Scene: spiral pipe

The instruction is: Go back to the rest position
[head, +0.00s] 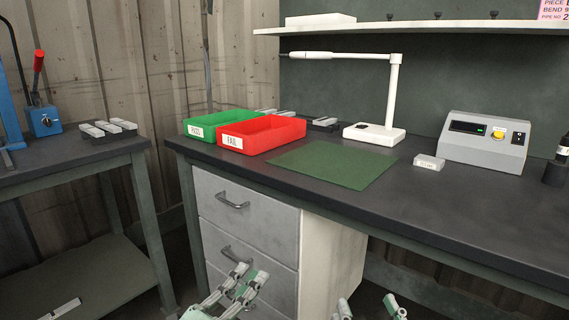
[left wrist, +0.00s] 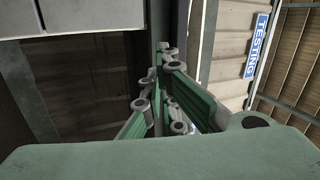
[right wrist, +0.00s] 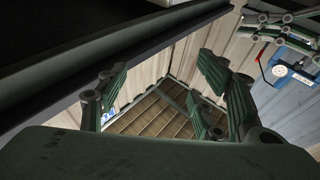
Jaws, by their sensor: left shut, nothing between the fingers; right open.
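My left gripper (head: 252,278) is low in the head view, in front of the drawer unit and below the bench top. Its green-padded fingers are together and empty, as the left wrist view (left wrist: 165,85) also shows. My right gripper (head: 368,304) is at the bottom edge of the head view, to the right of the left one and mostly cut off. In the right wrist view (right wrist: 160,85) its fingers stand wide apart with nothing between them. Both grippers are clear of the bench and touch nothing that I can see.
The dark workbench (head: 450,210) carries a green bin (head: 195,122), a red bin (head: 290,130), a green mat (head: 335,165), a lamp (head: 375,133) and a grey control box (head: 485,150). The drawer unit (head: 245,215) stands under it. A side table (head: 75,152) is at left.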

